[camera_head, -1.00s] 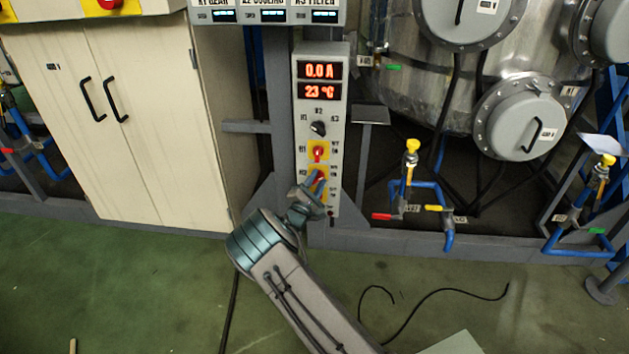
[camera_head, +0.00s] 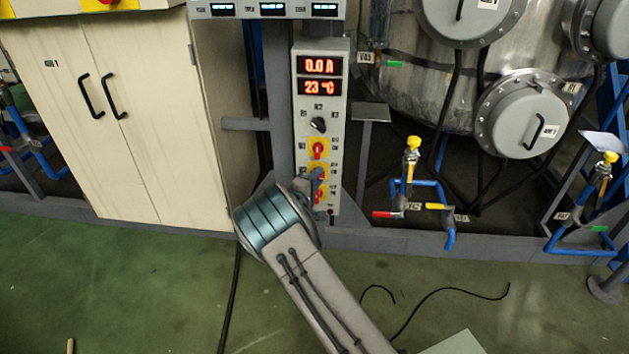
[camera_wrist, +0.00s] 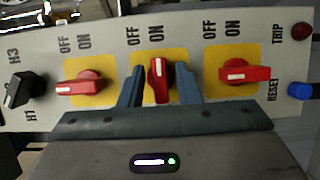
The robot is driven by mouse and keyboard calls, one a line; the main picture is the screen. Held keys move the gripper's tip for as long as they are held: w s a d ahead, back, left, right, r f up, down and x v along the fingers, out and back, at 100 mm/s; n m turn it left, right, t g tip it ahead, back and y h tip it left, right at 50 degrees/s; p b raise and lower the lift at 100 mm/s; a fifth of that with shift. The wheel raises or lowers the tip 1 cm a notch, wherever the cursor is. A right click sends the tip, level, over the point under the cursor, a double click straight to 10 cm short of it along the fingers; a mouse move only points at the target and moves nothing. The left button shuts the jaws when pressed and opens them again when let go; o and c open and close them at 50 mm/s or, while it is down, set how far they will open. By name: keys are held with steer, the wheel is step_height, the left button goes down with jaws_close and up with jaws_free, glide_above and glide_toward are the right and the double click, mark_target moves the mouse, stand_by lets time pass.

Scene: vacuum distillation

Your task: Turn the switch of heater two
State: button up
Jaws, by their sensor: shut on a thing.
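The tall grey heater panel (camera_head: 340,120) carries red switches on yellow plates below two red displays. My gripper (camera_head: 316,177) is at the second red switch down, which it mostly hides in the head view. In the wrist view, my gripper (camera_wrist: 160,80) has one finger on each side of the middle switch, the heater two switch (camera_wrist: 157,76), and is shut on it. Its white mark points up in that picture, towards the ON label. The switches on either side, one left (camera_wrist: 78,88) and one right (camera_wrist: 243,74), lie sideways with their marks pointing left.
A black selector knob (camera_head: 318,125) sits above the red switches. A blue reset button (camera_wrist: 299,90) and a red trip lamp (camera_wrist: 301,31) are at the panel's end. A beige cabinet (camera_head: 165,120) stands left; valves with blue pipes (camera_head: 425,185) are right. The green floor (camera_head: 120,290) is mostly clear.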

steer(key=shift+a, duration=0.15)
steer(key=o, duration=0.6)
steer(key=shift+s+a, duration=0.1)
steer(key=p+v, duration=0.2)
steer(key=v, duration=1.1)
steer(key=shift+s+p, duration=0.4)
steer(key=shift+a, duration=0.15)
